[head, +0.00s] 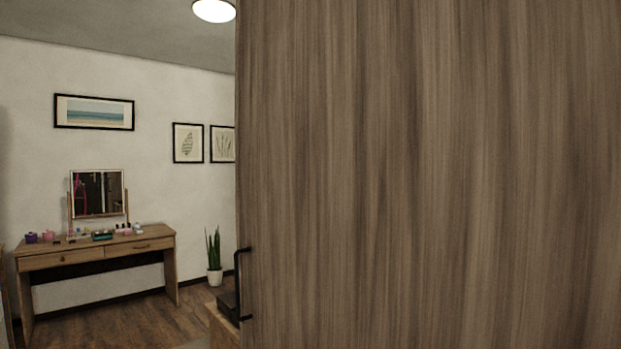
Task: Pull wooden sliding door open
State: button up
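A large brown wood-grain door panel (430,180) fills the right and middle of the head view, very close to me. Its left edge stands upright, and the room shows past it on the left. A black bar handle (238,285) is at the panel's lower left edge. The panel's right and lower ends are outside the view. My gripper is not in view, so nothing shows of whether it is near the handle.
A wooden dressing table (95,257) with a mirror (98,194) and small items stands against the far wall at left. A potted plant (214,262) is beside it. A low wooden piece with a dark object is partly hidden behind the handle. Bare floor (125,322) lies in front of the dressing table.

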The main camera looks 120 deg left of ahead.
aim_at(415, 173)
jog(key=u, duration=3.85)
jog(key=i+j+u, duration=0.45)
jog(key=j, duration=0.15)
jog(key=i, duration=0.45)
